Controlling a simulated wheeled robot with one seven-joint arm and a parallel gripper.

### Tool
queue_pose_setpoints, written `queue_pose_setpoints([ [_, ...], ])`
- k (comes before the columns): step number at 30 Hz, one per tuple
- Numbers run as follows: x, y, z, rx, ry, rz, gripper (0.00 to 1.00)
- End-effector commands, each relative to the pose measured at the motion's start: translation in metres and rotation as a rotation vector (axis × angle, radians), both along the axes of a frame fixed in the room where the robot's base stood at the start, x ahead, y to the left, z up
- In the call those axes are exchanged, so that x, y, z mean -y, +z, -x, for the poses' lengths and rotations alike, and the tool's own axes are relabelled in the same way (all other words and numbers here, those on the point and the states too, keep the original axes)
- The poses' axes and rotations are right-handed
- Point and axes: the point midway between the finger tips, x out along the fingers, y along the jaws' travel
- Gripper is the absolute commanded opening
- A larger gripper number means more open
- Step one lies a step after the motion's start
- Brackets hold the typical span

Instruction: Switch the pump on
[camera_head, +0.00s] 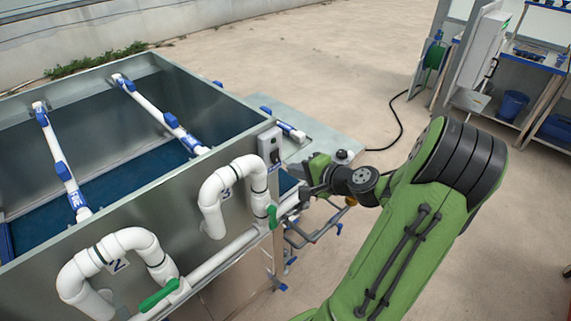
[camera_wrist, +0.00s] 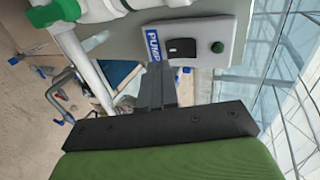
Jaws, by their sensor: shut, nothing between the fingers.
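The pump switch box (camera_wrist: 196,43) is a grey plate with a blue "PUMP" label (camera_wrist: 153,46), a black rocker switch (camera_wrist: 182,48) and a round green lamp or button (camera_wrist: 218,47). In the head view the box (camera_head: 270,147) is fixed to the tank's near right corner. My gripper (camera_wrist: 156,72) is shut and empty, its fingertips just below the label in the wrist view and left of the rocker. It also shows in the head view (camera_head: 304,191), below and right of the box. I cannot tell whether the fingertips touch anything, or which way the rocker is tipped.
A metal tank (camera_head: 110,175) with white pipes (camera_head: 230,190) stands at left. Green valve handles (camera_head: 158,296) sit on the lower pipe, one close to my gripper (camera_head: 272,217). A black cable (camera_head: 398,125) crosses the floor.

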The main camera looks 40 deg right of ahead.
Motion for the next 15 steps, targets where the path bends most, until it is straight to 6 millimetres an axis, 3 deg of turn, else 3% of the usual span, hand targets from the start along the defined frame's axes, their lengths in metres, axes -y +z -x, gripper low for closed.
queue_pose_setpoints([
  [6,-0.001,-0.004,-0.035,0.0,0.003,0.001,0.0],
  [15,-0.001,-0.005,-0.042,0.0,0.0,0.0,0.0],
])
